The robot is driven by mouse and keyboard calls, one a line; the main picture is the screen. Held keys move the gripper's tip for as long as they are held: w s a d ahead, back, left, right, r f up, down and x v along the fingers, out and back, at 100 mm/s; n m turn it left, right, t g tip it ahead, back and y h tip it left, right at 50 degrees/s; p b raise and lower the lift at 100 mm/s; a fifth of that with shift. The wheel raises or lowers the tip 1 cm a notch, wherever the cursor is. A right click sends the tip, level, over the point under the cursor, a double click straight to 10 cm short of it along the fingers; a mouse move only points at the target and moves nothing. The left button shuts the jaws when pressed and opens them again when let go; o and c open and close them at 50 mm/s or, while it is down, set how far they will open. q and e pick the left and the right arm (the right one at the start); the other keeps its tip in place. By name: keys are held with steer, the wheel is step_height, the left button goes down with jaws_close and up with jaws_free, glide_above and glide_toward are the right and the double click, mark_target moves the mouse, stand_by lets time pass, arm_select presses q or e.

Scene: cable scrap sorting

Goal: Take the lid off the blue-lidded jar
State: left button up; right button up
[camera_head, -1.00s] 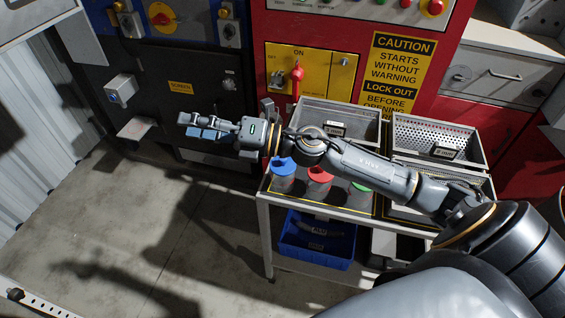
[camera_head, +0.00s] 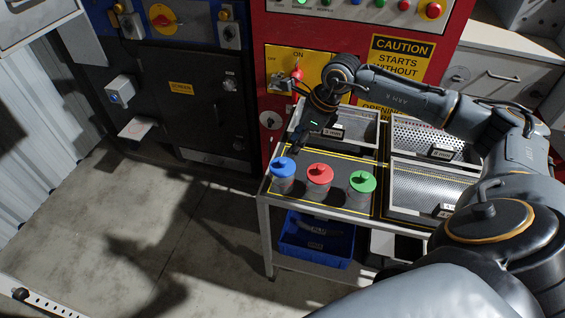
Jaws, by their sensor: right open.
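The blue-lidded jar (camera_head: 283,185) stands upright at the front left of the cart top, its blue lid (camera_head: 283,166) seated on it. My right gripper (camera_head: 300,143) hangs over the cart, fingers pointing down, a little behind and above the blue lid and apart from it. It is open and empty; its fingers are small and dark in this view. My left gripper is not in view.
A red-lidded jar (camera_head: 319,175) and a green-lidded jar (camera_head: 362,183) stand to the right of the blue one. Wire-mesh bins (camera_head: 436,190) fill the cart's back and right. A blue crate (camera_head: 316,249) sits on the lower shelf. A red machine panel rises behind.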

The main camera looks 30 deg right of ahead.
mark_target(283, 160)
steer(key=shift+x, duration=0.8)
steer(key=p+x, duration=0.2)
steer(key=x, duration=0.3)
steer(key=shift+a+p, duration=0.1)
steer(key=shift+p, duration=0.25)
steer(key=shift+w+f, duration=0.15)
steer(key=shift+f, duration=0.05)
steer(key=c, duration=0.9)
